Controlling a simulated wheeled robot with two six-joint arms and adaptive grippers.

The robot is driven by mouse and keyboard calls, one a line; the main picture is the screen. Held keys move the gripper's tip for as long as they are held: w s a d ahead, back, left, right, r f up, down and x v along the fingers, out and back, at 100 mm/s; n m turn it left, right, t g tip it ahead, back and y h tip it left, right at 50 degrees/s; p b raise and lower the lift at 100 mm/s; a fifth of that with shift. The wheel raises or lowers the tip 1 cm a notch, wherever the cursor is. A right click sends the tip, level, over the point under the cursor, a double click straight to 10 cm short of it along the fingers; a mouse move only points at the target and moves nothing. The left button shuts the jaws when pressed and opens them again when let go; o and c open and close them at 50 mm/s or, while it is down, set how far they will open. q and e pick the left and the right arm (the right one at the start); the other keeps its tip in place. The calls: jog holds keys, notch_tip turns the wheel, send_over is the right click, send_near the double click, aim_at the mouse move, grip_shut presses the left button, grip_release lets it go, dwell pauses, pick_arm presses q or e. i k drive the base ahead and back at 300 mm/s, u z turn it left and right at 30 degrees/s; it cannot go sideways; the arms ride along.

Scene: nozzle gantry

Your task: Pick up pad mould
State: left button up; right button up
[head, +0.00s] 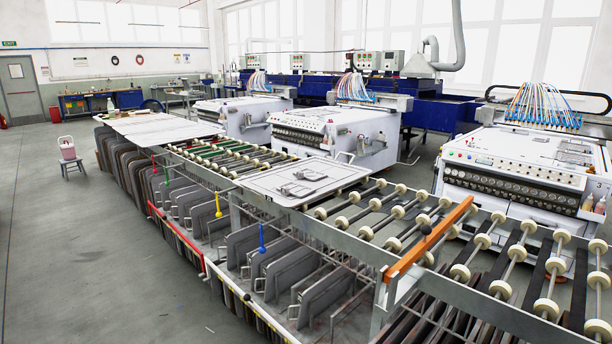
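A flat, light grey rectangular panel (330,172) lies on the roller conveyor in the middle of the head view. Metal handle-like pieces sit on its top face. It looks like a mould, but I cannot tell whether it is the pad mould. Several grey slab-like moulds (243,250) stand upright in the rack below the conveyor's near side. Neither of my grippers shows in the view.
The roller conveyor (366,233) runs along the rack, with an orange bar (432,238) across it at right. White machines (335,135) stand behind. A pink-and-white container (66,147) sits on a small stool (73,165). The grey floor (90,260) at left is clear.

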aim_at(308, 173)
jog(key=u, duration=0.6)
jog(key=i, duration=0.5)
jog(key=u, duration=0.5)
